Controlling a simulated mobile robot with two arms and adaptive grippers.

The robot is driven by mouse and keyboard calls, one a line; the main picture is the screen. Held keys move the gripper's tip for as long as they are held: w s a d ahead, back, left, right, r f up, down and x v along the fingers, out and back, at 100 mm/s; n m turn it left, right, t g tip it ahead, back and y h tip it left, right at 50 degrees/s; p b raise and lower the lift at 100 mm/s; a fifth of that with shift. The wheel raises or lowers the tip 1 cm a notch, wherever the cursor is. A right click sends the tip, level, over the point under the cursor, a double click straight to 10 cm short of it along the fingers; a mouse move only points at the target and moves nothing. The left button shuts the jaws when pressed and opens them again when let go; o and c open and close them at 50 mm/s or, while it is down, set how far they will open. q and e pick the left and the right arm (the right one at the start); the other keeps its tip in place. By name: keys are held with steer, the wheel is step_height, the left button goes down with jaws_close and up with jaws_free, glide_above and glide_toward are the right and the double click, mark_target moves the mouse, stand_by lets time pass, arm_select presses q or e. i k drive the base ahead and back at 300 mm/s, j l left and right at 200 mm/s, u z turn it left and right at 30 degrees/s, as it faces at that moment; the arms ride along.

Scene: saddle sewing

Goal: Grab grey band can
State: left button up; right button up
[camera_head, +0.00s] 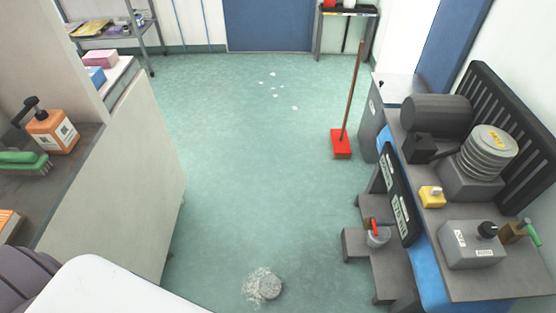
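No can with a clearly readable grey band shows. A small grey, can-like container (378,237) with a red part on top sits on the low dark step at the right, beside the workbench. I cannot tell if it is the grey band can. A ribbed grey cylinder (488,152) with a yellow label on top stands on the workbench at the right. Neither of my grippers is in view.
The grey workbench (500,280) on the right carries a motor-like unit (436,115) and a grey box (470,245). A rubble pile (264,286) lies front centre. The middle green floor (250,180) is mostly clear.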

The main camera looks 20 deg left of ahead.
mark_target(269, 286)
steer(key=k+l+u, duration=0.1)
steer(key=k+u, duration=0.25)
steer(key=k, duration=0.15)
steer(key=k+u, duration=0.3)
steer(key=k, duration=0.15)
